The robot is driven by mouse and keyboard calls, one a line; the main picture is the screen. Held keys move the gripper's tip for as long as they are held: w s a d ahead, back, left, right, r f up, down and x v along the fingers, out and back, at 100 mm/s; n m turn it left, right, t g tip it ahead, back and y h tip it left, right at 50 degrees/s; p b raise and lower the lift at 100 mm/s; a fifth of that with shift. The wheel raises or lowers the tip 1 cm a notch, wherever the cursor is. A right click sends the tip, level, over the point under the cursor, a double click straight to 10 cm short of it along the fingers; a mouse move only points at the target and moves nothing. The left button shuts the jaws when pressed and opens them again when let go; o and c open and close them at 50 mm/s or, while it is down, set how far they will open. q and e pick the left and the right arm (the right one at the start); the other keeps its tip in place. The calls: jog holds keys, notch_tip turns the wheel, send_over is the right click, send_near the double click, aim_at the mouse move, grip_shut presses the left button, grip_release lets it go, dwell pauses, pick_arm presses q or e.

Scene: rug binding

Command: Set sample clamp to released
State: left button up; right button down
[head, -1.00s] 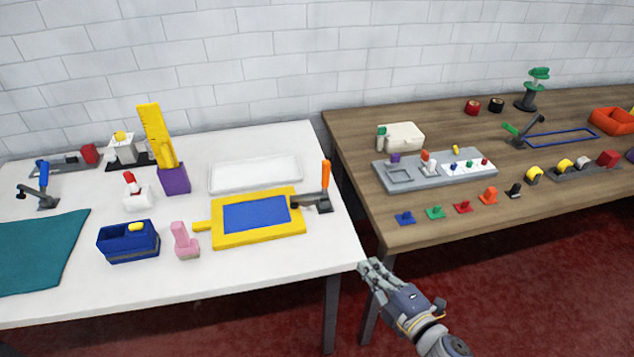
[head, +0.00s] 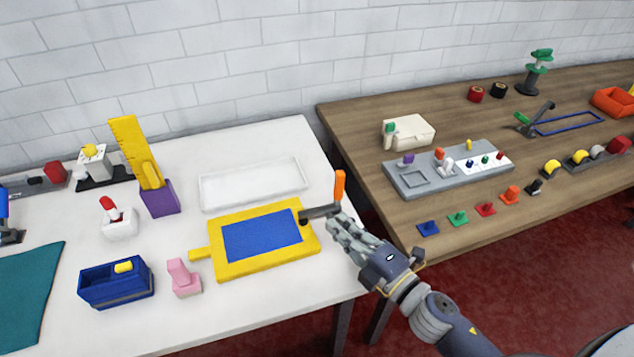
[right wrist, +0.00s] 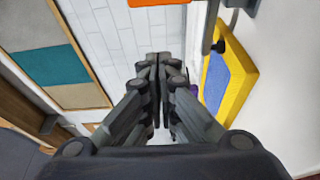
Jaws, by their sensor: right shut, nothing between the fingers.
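A toggle clamp with an upright orange handle (head: 340,187) stands at the right edge of the white table. Its dark arm lies level, its black tip over the right edge of a yellow frame (head: 262,267) with a blue panel (head: 262,235). Whether the tip presses on it is unclear. My right gripper (head: 338,224) is shut and empty, close beside the clamp and covering part of its base. My left gripper is not in view.
A white tray (head: 205,198) lies behind the frame. A pink block (head: 183,278), a blue box (head: 116,286) and a purple stand with a yellow ruler (head: 158,200) are to the left. A wooden table (head: 400,220) with a green-handled clamp (head: 522,118) stands at the right.

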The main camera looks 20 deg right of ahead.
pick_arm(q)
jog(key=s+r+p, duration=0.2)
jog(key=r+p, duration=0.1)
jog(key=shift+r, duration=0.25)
pick_arm(e)
jog(key=w, duration=0.8)
jog(key=shift+w+d+r, duration=0.15)
jog(key=shift+w+d, duration=0.15)
jog(key=shift+w, duration=0.1)
